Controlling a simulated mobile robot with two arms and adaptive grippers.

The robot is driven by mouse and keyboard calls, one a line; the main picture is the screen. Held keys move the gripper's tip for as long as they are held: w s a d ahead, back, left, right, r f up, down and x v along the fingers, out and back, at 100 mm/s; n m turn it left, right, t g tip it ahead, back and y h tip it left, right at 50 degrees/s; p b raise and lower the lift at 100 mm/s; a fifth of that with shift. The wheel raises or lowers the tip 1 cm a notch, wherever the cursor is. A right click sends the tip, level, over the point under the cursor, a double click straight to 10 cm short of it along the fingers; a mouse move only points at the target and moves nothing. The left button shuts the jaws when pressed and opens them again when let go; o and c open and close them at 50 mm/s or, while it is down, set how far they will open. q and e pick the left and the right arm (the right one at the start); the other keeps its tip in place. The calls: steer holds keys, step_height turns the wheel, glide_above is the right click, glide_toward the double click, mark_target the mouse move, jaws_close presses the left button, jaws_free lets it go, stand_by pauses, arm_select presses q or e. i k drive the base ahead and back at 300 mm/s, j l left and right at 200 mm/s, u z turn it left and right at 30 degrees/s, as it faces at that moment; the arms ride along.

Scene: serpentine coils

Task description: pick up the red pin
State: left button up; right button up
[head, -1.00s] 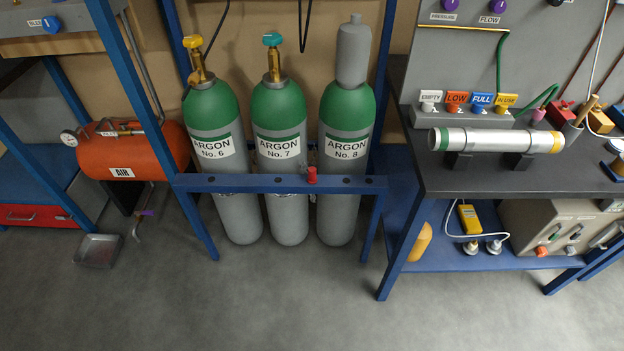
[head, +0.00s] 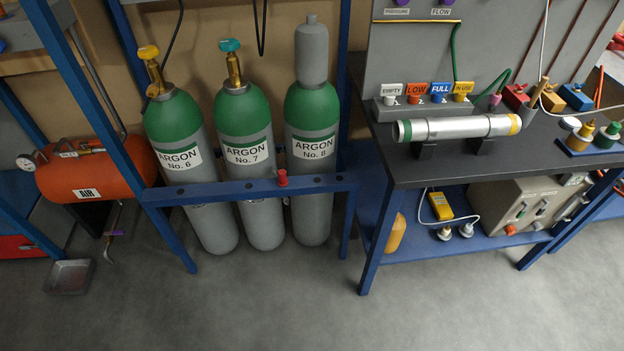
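The red pin (head: 282,178) stands upright in the blue front bar (head: 235,189) of the gas cylinder rack. Its flat red head shows above the bar; any lower part is hidden by the bar. It is in front of the gap between the Argon No. 7 cylinder (head: 247,160) and the Argon No. 8 cylinder (head: 313,150). Neither of my grippers is in the head view.
The Argon No. 6 cylinder (head: 180,160) stands at the rack's left. An orange air tank (head: 95,172) and a metal tray (head: 69,276) are further left. A dark bench (head: 400,170) with a silver tube (head: 457,128) is at right. The grey floor in front is clear.

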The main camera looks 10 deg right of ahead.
mark_target(283, 181)
steer(key=i+j+z, duration=0.1)
steer(key=i+j, duration=0.2)
steer(key=i+j+z, duration=0.15)
steer(key=j, duration=0.3)
steer(key=i+j+z, duration=0.1)
steer(key=i+j, duration=0.25)
